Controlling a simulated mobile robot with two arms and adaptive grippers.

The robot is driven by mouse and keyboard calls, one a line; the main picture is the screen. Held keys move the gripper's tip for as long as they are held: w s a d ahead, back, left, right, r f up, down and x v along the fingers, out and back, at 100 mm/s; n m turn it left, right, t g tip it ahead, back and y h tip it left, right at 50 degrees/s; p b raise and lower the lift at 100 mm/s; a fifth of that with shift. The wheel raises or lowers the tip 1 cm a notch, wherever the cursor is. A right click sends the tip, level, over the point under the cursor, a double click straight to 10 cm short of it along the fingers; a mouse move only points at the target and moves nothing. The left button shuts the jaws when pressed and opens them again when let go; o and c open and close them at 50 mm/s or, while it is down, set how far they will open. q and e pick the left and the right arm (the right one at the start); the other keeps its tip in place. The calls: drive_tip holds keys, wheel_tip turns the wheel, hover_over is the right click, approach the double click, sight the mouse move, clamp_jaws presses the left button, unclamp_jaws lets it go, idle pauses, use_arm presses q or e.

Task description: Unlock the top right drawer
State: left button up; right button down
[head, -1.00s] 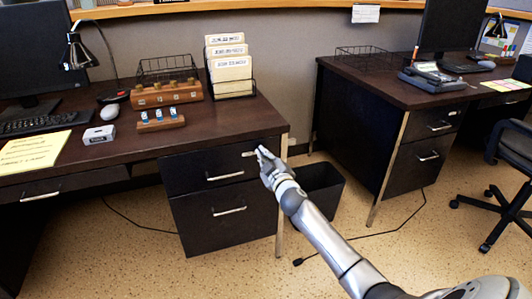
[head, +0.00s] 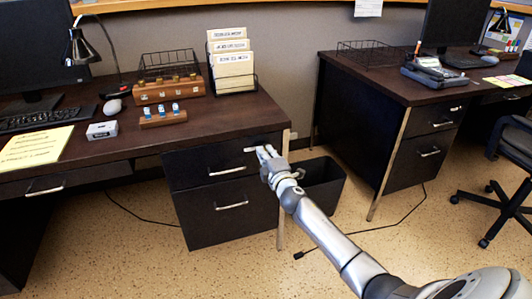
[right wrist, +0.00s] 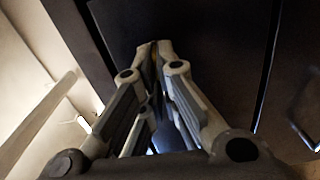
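The top right drawer (head: 190,168) is a black drawer front under the left desk, with a silver bar handle (head: 227,171). It is closed. A small pale piece (head: 250,149) shows at its upper right, just left of my right fingertips; I cannot tell whether it is a lock, key or tag. My right gripper (head: 265,151) is at the drawer's upper right corner. In the right wrist view its fingertips (right wrist: 154,46) come together near a dark surface. A thin brownish sliver shows between them, too small to identify. My left gripper is not in view.
A lower drawer (head: 215,225) is below, and a black bin (head: 322,185) stands right of the cabinet. The desktop (head: 215,125) holds a wooden block with blue-topped pieces (head: 162,117), a wooden box (head: 167,90), a file rack (head: 234,85) and a lamp. A second desk (head: 385,85) stands right.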

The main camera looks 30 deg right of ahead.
drive_tip(key=shift+n, duration=0.4)
drive_tip(key=c, duration=1.7)
unclamp_jaws()
drive_tip(key=v, duration=1.2)
